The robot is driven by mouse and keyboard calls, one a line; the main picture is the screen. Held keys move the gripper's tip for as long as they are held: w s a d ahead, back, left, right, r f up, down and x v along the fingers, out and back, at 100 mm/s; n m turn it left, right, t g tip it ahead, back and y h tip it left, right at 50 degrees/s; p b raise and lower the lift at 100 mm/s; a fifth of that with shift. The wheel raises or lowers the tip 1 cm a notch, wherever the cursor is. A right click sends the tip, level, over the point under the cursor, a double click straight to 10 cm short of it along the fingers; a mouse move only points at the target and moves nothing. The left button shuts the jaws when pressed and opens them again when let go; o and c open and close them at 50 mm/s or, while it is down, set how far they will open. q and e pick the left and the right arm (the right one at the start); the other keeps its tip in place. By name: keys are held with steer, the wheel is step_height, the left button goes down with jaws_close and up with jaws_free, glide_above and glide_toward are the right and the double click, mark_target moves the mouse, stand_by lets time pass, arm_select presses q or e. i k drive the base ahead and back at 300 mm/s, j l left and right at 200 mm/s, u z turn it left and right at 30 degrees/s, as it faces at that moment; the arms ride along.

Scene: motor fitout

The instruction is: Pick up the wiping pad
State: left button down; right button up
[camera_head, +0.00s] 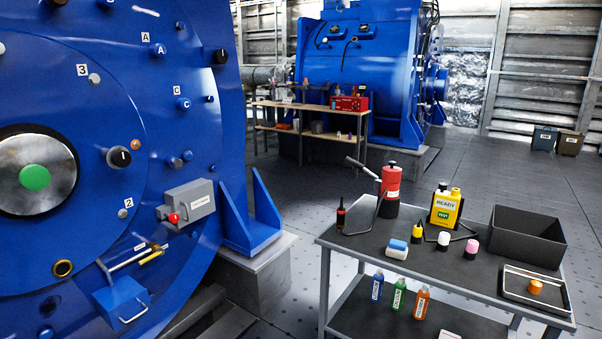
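A small block with a blue top and a white lower part, which looks like the wiping pad (397,253), lies on the dark top of the grey cart (345,241) at the right. Neither of my grippers is in view.
On the cart stand a red cylinder (391,182), a yellow READY device (446,205), a black open bin (514,238) and a tray (553,292). Several bottles stand on its lower shelf. A large blue motor (200,80) fills the left. Open floor (480,165) lies behind the cart.

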mark_target(396, 250)
steer(key=u, duration=1)
steer(key=z, duration=1.6)
